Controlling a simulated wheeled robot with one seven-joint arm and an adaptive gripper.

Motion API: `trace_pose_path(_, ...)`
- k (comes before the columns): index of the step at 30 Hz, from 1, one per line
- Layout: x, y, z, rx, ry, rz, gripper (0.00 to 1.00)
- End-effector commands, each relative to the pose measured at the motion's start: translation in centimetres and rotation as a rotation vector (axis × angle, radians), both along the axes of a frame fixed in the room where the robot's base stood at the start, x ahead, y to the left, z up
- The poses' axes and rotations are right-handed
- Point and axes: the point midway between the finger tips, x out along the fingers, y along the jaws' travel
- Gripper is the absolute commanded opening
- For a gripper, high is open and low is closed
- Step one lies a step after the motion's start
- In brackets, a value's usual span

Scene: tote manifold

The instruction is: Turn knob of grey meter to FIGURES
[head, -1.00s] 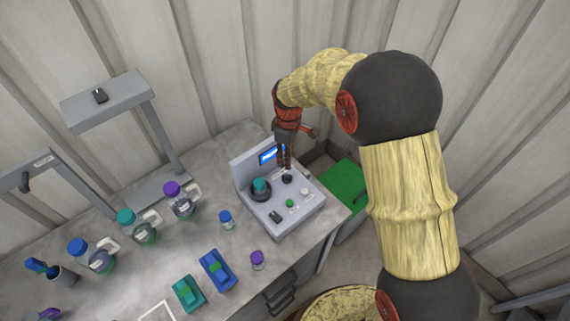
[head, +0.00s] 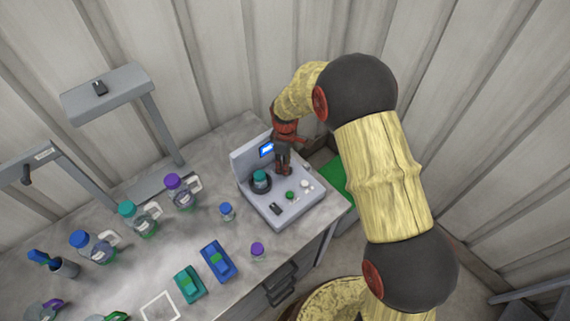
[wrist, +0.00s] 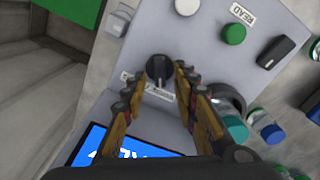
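The grey meter (head: 285,211) stands at the right end of the bench, with a lit blue display (head: 266,149) that also shows in the wrist view (wrist: 105,148). Its black knob (wrist: 159,67) has a pale pointer mark towards the picture bottom in the wrist view. Small white labels (wrist: 160,96) lie by the knob, partly covered by my fingers and unreadable. My gripper (wrist: 161,76) is open, with one fingertip on each side of the knob. I cannot tell whether they touch it. In the head view my gripper (head: 284,172) hides the knob.
The meter also carries a green button (wrist: 233,34) beside a READ label (wrist: 243,13), a white button (wrist: 187,6), a black switch (wrist: 275,52) and a teal-capped bottle (head: 260,176) in a dark ring. Several bottles and a blue tray (head: 218,261) stand to the left.

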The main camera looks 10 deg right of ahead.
Motion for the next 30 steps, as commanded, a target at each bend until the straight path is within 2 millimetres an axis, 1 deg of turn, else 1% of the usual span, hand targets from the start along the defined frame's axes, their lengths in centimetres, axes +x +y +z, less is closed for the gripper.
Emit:
trace_pose_path(3, 0.0, 0.0, 0.03, 0.0, 0.0, 0.0, 0.28)
trace_pose_path(18, -0.01, 0.0, 0.05, 0.0, 0.0, 0.0, 0.0)
trace_pose_path(30, 0.0, -0.01, 0.06, 0.0, 0.0, -0.005, 0.0)
